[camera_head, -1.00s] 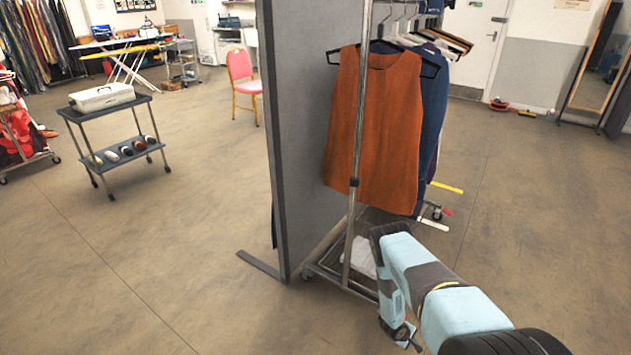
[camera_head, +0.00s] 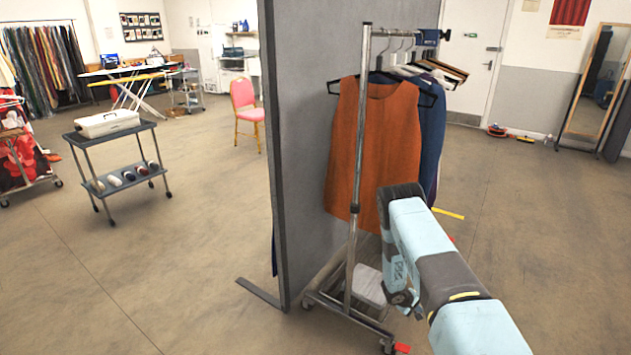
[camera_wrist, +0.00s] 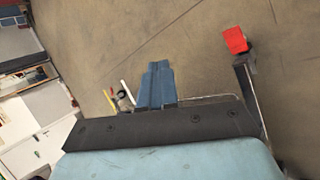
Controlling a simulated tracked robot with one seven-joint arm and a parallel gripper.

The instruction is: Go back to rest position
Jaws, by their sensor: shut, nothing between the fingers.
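My light-blue arm reaches up from the lower right in the head view and bends down at a dark elbow-like joint. My gripper (camera_head: 408,303) hangs at the lower end of the folded part, small and partly hidden by my own arm. It is shut and empty, in front of the lower part of the clothes rack (camera_head: 358,130). An orange sleeveless top (camera_head: 372,145) hangs on the rack behind my arm.
A grey partition (camera_head: 310,130) stands left of the rack. A grey trolley (camera_head: 118,180) stands left, a pink chair (camera_head: 246,100) behind.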

